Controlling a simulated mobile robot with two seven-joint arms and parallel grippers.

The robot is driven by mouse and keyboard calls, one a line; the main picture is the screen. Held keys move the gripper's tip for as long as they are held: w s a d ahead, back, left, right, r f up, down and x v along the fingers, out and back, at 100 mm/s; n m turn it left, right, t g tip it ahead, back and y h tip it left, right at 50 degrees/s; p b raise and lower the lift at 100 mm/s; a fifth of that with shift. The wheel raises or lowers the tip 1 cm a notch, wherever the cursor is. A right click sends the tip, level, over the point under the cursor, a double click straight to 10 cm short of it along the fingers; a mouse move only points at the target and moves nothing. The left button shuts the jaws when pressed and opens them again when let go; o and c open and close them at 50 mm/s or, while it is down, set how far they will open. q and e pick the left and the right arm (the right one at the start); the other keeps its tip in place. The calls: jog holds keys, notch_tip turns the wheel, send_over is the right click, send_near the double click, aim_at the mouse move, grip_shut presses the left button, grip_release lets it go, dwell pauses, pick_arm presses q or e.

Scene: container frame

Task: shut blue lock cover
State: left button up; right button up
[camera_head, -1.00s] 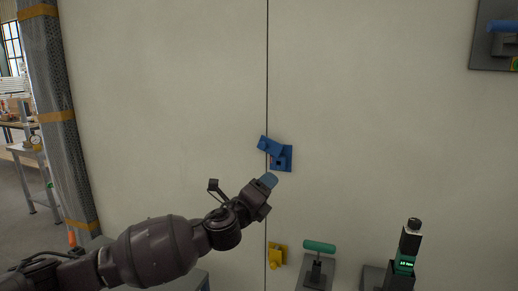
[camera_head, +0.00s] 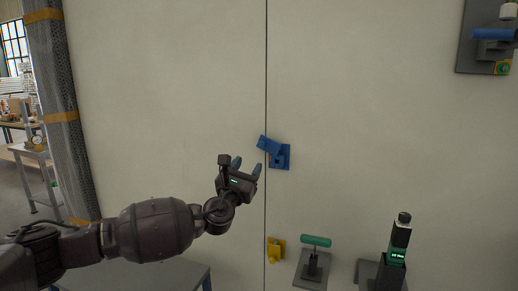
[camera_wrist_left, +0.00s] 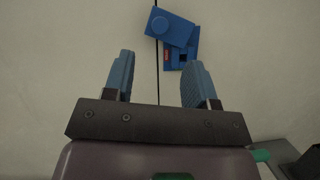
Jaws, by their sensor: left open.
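In the left wrist view the cover (camera_wrist_left: 172,26) is tilted at the top, and the base (camera_wrist_left: 184,55) shows a red patch and a dark square hole. My left gripper (camera_head: 247,167) is open and empty, a little left of and below the lock. Its two blue fingers (camera_wrist_left: 156,78) stand apart below the cover, apparently not touching it. My right gripper is not in view.
A yellow lock (camera_head: 276,251) sits lower on the seam. A green-handled lever (camera_head: 315,241) and a dark device with a lit display (camera_head: 398,250) stand at lower right. A blue-handled panel (camera_head: 487,50) is at upper right. The wall left of the seam is clear.

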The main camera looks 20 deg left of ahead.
aim_at(260, 146)
pick_arm(q)
jog(key=x, duration=0.8)
jog(key=shift+w+r, duration=0.1)
jog(key=shift+w, duration=0.2)
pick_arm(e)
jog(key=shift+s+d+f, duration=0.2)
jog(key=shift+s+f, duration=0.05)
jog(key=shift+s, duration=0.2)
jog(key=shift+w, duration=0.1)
